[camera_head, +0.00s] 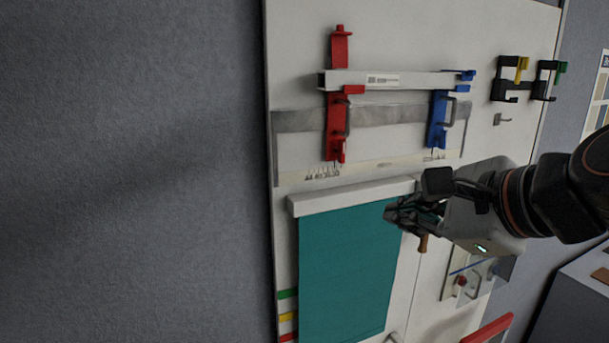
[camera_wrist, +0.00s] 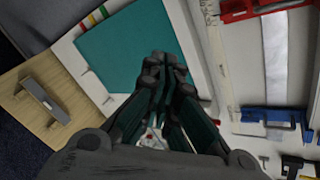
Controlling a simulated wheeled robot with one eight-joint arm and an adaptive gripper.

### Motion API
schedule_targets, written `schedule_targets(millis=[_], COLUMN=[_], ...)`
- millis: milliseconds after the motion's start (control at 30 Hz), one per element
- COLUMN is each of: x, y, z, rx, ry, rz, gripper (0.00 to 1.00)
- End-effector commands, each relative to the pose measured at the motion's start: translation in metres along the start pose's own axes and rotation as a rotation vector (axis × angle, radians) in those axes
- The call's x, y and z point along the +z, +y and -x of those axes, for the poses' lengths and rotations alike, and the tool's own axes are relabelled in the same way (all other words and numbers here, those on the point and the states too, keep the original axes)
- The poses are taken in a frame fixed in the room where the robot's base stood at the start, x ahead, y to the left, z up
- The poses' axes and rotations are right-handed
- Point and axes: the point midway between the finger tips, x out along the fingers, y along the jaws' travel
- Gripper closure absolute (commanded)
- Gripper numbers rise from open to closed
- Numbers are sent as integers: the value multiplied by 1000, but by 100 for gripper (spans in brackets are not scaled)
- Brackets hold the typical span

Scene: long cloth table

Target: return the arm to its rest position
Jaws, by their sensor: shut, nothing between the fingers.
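My gripper (camera_head: 402,215) is shut and empty. In the head view it is at the right, in front of the board's surface and beside the right edge of a teal panel (camera_head: 345,270). My arm reaches in from the right edge of the picture. In the wrist view my gripper's fingers (camera_wrist: 165,70) are together, with the teal panel (camera_wrist: 115,50) behind and to the left of them. I cannot tell how far the fingertips are from the panel.
A white board (camera_head: 380,30) carries a red bracket (camera_head: 338,120), a blue bracket (camera_head: 438,118) and a white bar (camera_head: 400,80) across them. Black hooks (camera_head: 507,78) are at the upper right. A red handle (camera_head: 488,330) is low right. Grey wall (camera_head: 120,170) fills the left.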

Motion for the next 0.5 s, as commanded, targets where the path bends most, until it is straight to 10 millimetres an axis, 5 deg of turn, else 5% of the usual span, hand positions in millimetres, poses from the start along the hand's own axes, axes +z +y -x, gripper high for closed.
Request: schedule_targets(millis=[33, 500], x=[-18, -142], y=[22, 166], z=[-17, -110], rx=[17, 213], ry=[13, 115], rz=[78, 878], gripper=[100, 100])
